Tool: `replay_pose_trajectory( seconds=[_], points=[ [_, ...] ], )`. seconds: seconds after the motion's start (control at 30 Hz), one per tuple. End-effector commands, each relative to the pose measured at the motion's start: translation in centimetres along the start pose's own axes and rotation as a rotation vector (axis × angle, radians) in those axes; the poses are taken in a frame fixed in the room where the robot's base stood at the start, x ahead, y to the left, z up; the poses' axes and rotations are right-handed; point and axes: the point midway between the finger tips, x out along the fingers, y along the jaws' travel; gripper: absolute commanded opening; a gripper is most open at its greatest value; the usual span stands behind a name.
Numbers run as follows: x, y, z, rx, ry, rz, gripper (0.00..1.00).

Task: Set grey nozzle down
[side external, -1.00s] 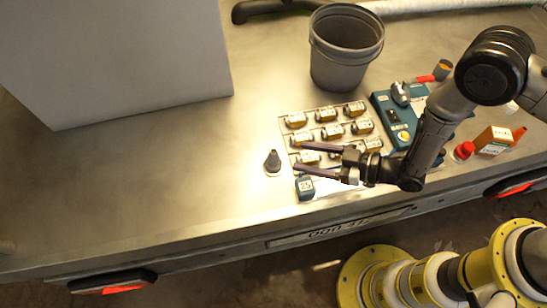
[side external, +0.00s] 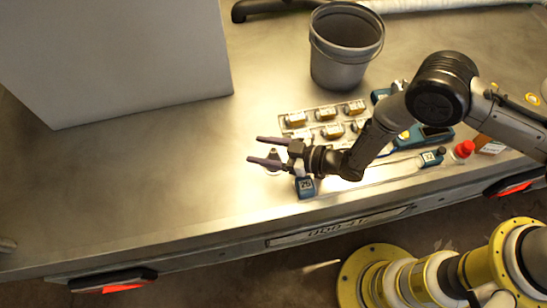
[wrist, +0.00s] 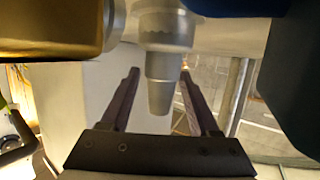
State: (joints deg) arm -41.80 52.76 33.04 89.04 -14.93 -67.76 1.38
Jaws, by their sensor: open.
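The grey nozzle (side external: 273,153) stands upright on the metal table, left of the tray of small labelled parts. My gripper (side external: 254,150) is open, its two dark fingers pointing left, one on each side of the nozzle. In the wrist view, the nozzle (wrist: 162,60) shows between the spread fingers, with its stepped, tapered tip pointing down in the picture. I cannot tell whether either finger touches it. The fingers partly hide the nozzle in the side view.
A tray (side external: 283,111) of gold-and-white labelled parts lies right of the nozzle. A small blue block (side external: 305,187) sits near the front edge. A grey bucket (side external: 345,60) stands behind, and a large pale box (side external: 115,60) at left. Open table lies left.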

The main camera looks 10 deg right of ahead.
Motion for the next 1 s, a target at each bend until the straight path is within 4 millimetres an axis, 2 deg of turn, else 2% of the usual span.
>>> replay_pose_trajectory(
  seconds=[0.2, 0.53, 1.0],
  points=[
    [0.06, 0.01, -0.04, 0.000, 0.001, 0.000, 0.60],
    [0.02, 0.02, -0.03, 0.000, 0.001, 0.000, 0.01],
    [0.01, 0.04, -0.20, 0.000, 0.003, 0.000, 0.00]
  ],
)
